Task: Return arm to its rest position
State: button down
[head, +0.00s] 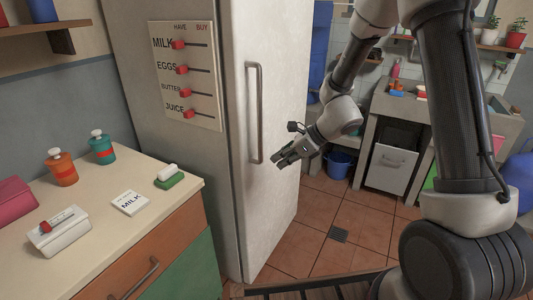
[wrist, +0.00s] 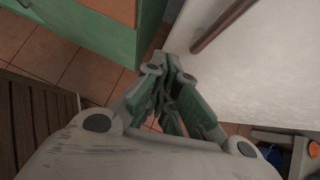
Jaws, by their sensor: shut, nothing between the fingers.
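My gripper (head: 281,161) is shut and empty. In the head view it hangs in the air in front of the fridge door, just right of the lower part of the door handle (head: 254,115). It appears apart from the handle. In the wrist view the closed fingers (wrist: 168,72) point towards the fridge side and the floor. My arm reaches in from the right side of the head view, bent at the elbow.
A fridge (head: 275,35) carries a shopping board (head: 186,75) with red sliders. The counter (head: 95,215) at left holds jars, a MILK card (head: 130,202) and a green sponge-like block (head: 169,180). Tiled floor (head: 315,212) is open below. A sink unit (head: 400,120) and blue bucket (head: 339,163) stand behind.

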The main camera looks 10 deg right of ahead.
jog(key=s+d+r+n+g+h, duration=0.15)
jog(key=s+d+n+g, duration=0.35)
jog(key=s+n, duration=0.7)
jog(key=s+d+r+n+t+h, duration=0.5)
jog(key=s+d+r+n, duration=0.5)
jog(key=s+d+r, duration=0.6)
jog(key=shift+d+r+n+h, duration=0.4)
jog(key=shift+d+r+h, duration=0.45)
jog(key=shift+d+r, duration=0.7)
jog(key=shift+a+r, duration=0.25)
jog(key=shift+r, duration=0.05)
